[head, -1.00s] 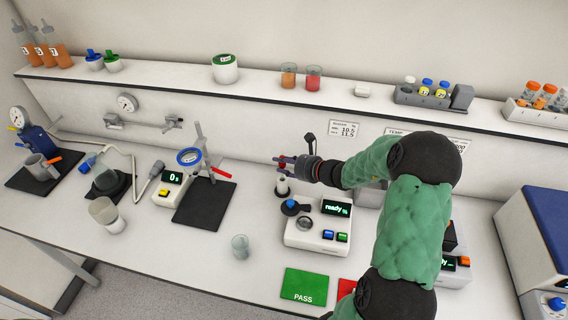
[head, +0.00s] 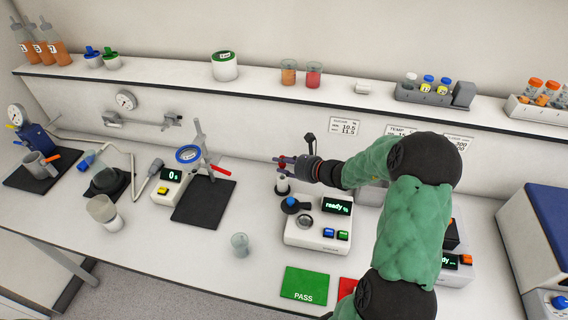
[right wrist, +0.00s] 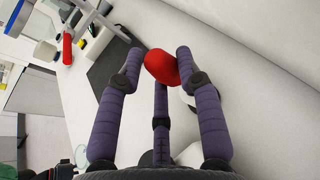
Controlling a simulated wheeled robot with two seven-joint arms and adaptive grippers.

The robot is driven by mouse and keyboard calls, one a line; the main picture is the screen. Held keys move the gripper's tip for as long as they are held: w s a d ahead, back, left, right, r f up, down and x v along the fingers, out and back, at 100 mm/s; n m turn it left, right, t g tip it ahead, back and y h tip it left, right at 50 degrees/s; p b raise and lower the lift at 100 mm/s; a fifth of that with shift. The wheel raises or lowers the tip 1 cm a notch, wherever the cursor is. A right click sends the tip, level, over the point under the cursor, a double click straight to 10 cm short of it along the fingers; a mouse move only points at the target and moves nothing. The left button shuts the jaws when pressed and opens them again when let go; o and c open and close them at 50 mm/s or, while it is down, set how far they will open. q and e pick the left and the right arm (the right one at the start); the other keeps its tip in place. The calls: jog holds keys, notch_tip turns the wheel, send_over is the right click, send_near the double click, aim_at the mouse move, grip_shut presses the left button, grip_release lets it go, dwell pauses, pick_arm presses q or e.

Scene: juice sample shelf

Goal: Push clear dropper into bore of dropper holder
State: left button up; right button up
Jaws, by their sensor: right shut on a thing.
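My right gripper (head: 285,161) reaches in from the right over the bench, shut on the dropper's red bulb (head: 282,163). In the right wrist view the red bulb (right wrist: 161,66) sits between the fingertips (right wrist: 158,64). The dropper's clear tube is too small or hidden to make out. The dropper holder (head: 283,184), a small pale upright piece on a dark base, stands right below the gripper. A white part, probably the holder (right wrist: 187,97), shows partly behind a finger in the right wrist view. I cannot tell how deep the tube sits in the bore. My left gripper is not in view.
The refractometer (head: 318,226) reading "ready" stands just in front of the holder. A dark mat with a stand (head: 203,205) is to the left, and a small clear beaker (head: 240,245) is nearer the front. The wall and shelf (head: 180,76) are close behind.

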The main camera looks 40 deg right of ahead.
jog(key=shift+f+b, duration=0.85)
jog(key=shift+f, duration=0.2)
jog(key=o, duration=0.8)
jog(key=v, duration=1.2)
jog(key=shift+s+f, duration=0.1)
